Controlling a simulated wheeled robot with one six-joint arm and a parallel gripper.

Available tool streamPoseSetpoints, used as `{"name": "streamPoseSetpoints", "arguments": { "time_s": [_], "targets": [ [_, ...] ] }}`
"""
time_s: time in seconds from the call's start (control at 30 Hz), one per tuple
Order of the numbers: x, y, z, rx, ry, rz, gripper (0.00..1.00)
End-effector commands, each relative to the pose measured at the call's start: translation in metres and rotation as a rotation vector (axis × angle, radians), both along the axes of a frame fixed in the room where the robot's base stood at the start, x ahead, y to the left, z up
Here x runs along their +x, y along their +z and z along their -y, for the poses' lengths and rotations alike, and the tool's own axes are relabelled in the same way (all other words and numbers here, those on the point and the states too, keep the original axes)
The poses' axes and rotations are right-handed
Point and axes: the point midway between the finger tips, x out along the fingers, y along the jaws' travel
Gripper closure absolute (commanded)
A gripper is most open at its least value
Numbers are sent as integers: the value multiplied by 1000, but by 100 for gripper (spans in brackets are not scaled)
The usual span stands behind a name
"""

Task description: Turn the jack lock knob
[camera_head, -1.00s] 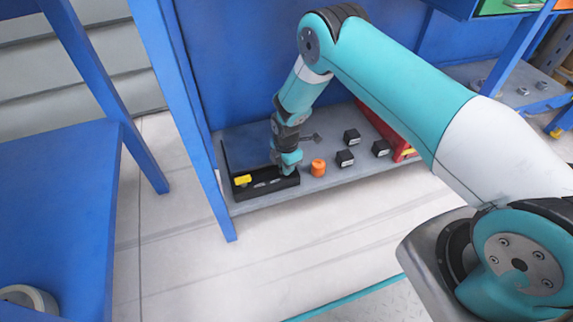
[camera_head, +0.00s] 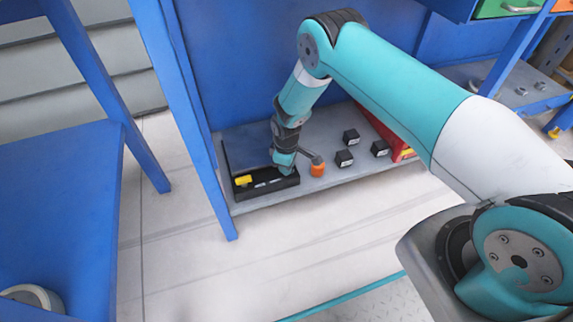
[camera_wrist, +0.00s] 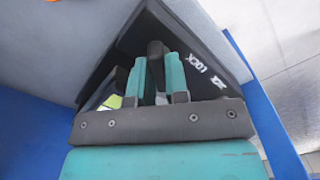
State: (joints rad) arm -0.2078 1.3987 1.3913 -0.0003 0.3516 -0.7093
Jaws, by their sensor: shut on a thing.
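A black open-topped panel box (camera_head: 240,195) sits at the front left of the low grey shelf, with a yellow piece (camera_head: 243,180) at its left end. My gripper (camera_head: 285,168) points down into the box's right part. In the wrist view, my gripper's two teal fingers (camera_wrist: 156,80) are shut on a dark upright knob (camera_wrist: 156,52). White lettering that reads LOCK is on the black panel face (camera_wrist: 197,48) to the right of the fingers. In the head view the knob is hidden by my gripper.
An orange cylinder (camera_head: 317,172) stands close to the right of my gripper. A blue upright post (camera_head: 205,150) rises at the shelf's left end. The floor in front is clear.

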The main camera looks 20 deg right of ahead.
Motion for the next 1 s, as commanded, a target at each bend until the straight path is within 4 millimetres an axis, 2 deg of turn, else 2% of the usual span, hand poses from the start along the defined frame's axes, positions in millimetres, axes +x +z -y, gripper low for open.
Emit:
{"name": "streamPoseSetpoints", "arguments": {
  "time_s": [0.6,1.0],
  "targets": [
    [0,1,0,-1,-568,1,100],
    [0,0,0,-1,-795,-1,100]
  ]
}}
